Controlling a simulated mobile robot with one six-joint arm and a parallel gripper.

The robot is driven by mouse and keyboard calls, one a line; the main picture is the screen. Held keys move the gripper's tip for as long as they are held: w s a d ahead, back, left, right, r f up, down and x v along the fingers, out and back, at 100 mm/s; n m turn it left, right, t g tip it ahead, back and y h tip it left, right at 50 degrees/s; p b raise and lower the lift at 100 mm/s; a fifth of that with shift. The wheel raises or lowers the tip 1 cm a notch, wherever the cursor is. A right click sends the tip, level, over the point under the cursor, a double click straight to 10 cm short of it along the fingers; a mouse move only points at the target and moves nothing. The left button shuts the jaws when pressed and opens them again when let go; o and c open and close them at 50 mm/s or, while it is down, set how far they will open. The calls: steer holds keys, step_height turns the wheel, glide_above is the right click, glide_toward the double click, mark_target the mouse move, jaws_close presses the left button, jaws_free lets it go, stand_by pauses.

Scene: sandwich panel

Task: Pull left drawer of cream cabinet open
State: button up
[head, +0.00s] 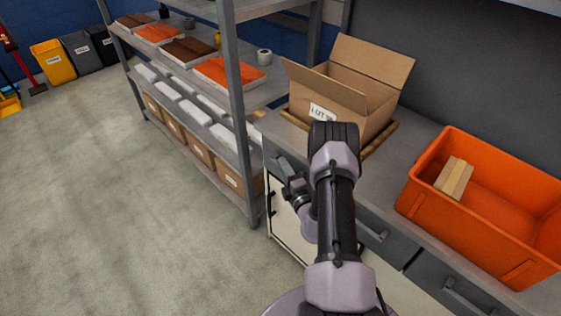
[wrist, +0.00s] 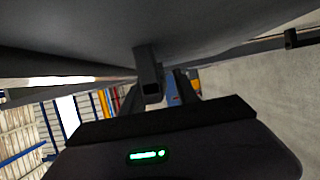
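The cream cabinet (head: 290,222) stands under the grey worktop, with a pale door and a dark handle in the head view. Dark grey drawer fronts run along its top; my arm covers much of the leftmost one. My gripper (head: 286,176) is at that left drawer's front, low beside the worktop edge. In the wrist view, a grey surface fills the top, and a square-ended dark bar (wrist: 150,84), seemingly the drawer handle, sits between or right at the fingertips. Whether the fingers grip it is unclear. No gap at the left drawer can be made out.
An open cardboard box (head: 345,95) and an orange crate (head: 480,205) with a small block inside stand on the worktop. Another drawer handle (head: 375,236) is right of my arm. A grey shelf rack (head: 238,110) stands close on the left. The floor (head: 90,190) beyond is clear.

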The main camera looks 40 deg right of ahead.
steer(key=shift+w, duration=0.1)
jaws_close()
steer(key=shift+r, duration=0.1)
stand_by(1.3)
